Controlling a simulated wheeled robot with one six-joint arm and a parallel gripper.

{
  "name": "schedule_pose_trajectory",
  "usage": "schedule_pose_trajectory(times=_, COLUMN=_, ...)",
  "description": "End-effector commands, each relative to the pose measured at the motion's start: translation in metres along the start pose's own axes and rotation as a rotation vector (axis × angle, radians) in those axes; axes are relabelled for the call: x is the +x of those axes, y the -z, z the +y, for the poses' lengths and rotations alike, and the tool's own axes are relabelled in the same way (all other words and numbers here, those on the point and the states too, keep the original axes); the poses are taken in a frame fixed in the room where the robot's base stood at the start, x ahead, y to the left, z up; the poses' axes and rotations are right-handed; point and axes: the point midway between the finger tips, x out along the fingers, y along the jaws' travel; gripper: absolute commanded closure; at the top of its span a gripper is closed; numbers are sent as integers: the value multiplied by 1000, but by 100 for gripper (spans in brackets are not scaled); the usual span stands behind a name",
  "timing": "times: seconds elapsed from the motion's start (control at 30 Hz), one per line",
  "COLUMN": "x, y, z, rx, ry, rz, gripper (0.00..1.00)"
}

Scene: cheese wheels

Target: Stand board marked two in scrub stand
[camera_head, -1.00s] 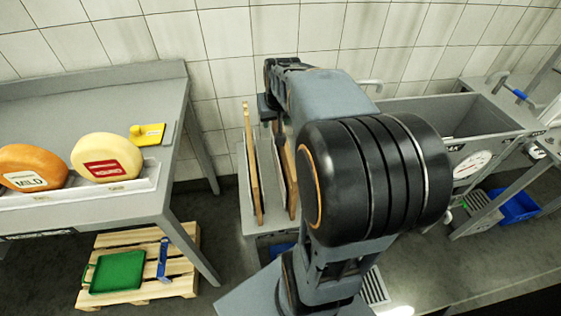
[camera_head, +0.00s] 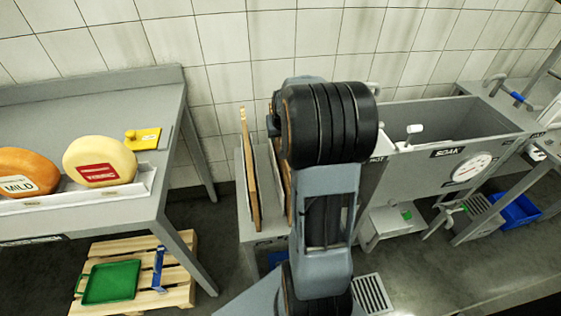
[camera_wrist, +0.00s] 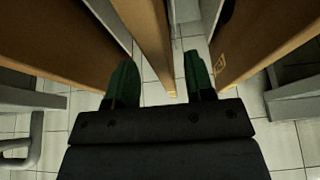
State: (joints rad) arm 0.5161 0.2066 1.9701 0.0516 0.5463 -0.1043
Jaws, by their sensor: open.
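Wooden boards stand upright side by side in a grey rack (camera_head: 262,237) left of my arm. One board (camera_head: 250,170) shows edge-on; another is partly hidden behind my arm. In the wrist view my gripper (camera_wrist: 158,82) is open, with green fingertips. A board's edge (camera_wrist: 150,45) reaches down into the gap between the fingers, without visible grip. A left board (camera_wrist: 50,40) and a right board (camera_wrist: 262,40) flank the fingers. The right board bears a small mark, too unclear to read. My gripper is hidden in the head view. I cannot tell which thing is the scrub stand.
A grey sink labelled SOAK (camera_head: 440,170) with a dial stands right of my arm. A table with orange (camera_head: 28,172) and pale (camera_head: 100,160) cheese wheels is at left. A pallet with a green tray (camera_head: 110,281) lies below it. A blue crate (camera_head: 520,211) sits at right.

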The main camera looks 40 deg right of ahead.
Motion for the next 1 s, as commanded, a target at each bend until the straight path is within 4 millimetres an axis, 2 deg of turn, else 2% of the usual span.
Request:
schedule_pose_trajectory(times=0.1, x=16, y=0, z=0, rx=0, ry=0, rz=-2, gripper=51)
schedule_pose_trajectory(times=0.2, x=24, y=0, z=0, rx=0, ry=0, rz=0, gripper=51)
schedule_pose_trajectory(times=0.53, x=28, y=0, z=0, rx=0, ry=0, rz=1, gripper=52)
schedule_pose_trajectory(times=1.0, x=28, y=0, z=0, rx=0, ry=0, rz=1, gripper=97)
